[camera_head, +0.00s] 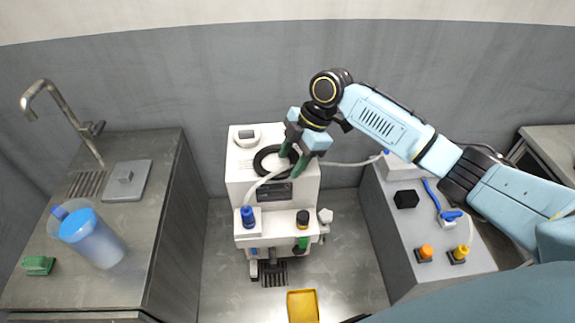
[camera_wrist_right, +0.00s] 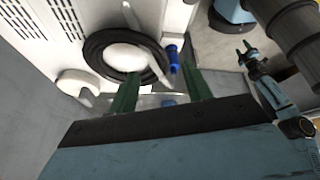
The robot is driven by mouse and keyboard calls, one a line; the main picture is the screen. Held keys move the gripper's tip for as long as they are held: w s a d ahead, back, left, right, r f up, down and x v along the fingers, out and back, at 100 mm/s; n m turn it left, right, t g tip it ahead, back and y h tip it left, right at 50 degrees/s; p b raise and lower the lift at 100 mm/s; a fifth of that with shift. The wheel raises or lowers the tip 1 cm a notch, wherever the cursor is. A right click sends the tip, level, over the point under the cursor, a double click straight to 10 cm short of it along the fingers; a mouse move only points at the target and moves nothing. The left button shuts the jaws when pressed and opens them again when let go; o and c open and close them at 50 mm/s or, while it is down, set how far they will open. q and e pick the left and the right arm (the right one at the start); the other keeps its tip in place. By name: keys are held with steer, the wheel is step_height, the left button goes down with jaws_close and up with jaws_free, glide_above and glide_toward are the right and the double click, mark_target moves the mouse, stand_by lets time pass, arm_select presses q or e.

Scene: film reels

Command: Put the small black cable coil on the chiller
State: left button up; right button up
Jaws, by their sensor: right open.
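The black cable coil (camera_head: 257,163) appears to lie flat on top of the white chiller (camera_head: 240,192), a boxy unit with a dark front panel. In the right wrist view the coil (camera_wrist_right: 93,63) is a dark ring at upper left. The fingers (camera_wrist_right: 160,74) also show at the coil's lower right side in the wrist view. My left gripper (camera_wrist_right: 243,48) shows small in the wrist view, its jaw state unclear.
A white hose (camera_head: 338,164) runs past the gripper, and another crosses the coil. A white round item (camera_head: 247,136) sits at the chiller's back left. A sink counter (camera_head: 150,220) with a blue jug (camera_head: 90,238) is left. A grey bench (camera_head: 400,262) with small parts is right.

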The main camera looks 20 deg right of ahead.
steer(key=v, duration=0.9)
steer(key=shift+a+f, duration=0.1)
steer(key=shift+f, duration=0.05)
